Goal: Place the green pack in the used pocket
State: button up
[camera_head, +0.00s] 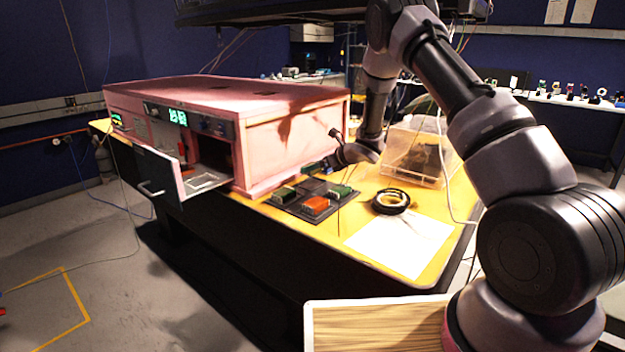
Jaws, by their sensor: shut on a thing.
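A dark tray (318,187) with pockets lies on the yellow table, just right of the pink cabinet. A green pack (284,194) sits at its left and another green pack (340,191) at its right. An orange-red pack (316,206) sits at the front between them. My gripper (316,167) is low at the back of the tray, beside the cabinet wall. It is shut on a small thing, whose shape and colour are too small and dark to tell. I cannot tell which pocket is the used one, as no label is readable.
A black tape roll (390,201) and a white sheet (400,246) lie right of the tray. A clear bin (420,155) stands behind. My arm spans the right side.

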jog(key=shift+f, duration=2.35)
jog(key=o, duration=1.1)
jog(key=shift+o, duration=0.2)
jog(key=shift+d, duration=0.1)
